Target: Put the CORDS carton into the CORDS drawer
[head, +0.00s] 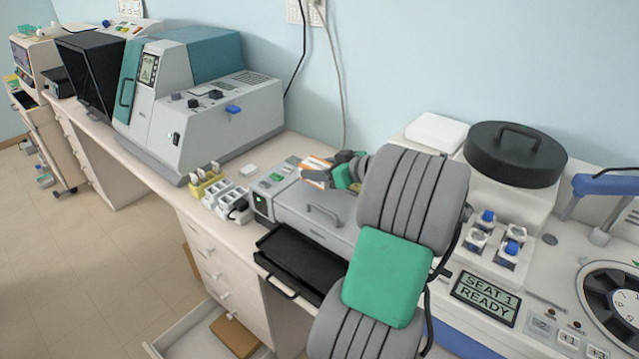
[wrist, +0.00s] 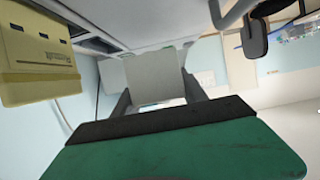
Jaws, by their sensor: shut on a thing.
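My gripper (head: 334,172) is shut on a small white and orange carton (head: 316,171), held above the grey bench unit in the head view. In the wrist view my gripper's fingers (wrist: 155,95) close on both sides of a plain pale grey face of the carton (wrist: 153,76). No lettering on it can be read. A drawer (head: 176,338) low under the bench is pulled out, with a brown flat thing (head: 236,334) inside. Its label is not visible, so I cannot tell whether it is the CORDS drawer. My arm hides part of the bench.
A black tray (head: 292,262) sticks out from the grey bench unit (head: 308,205). Closed drawers (head: 205,250) lie above the open one. White racks (head: 226,198) and a large grey machine (head: 220,120) stand left. Floor (head: 90,260) at left is clear.

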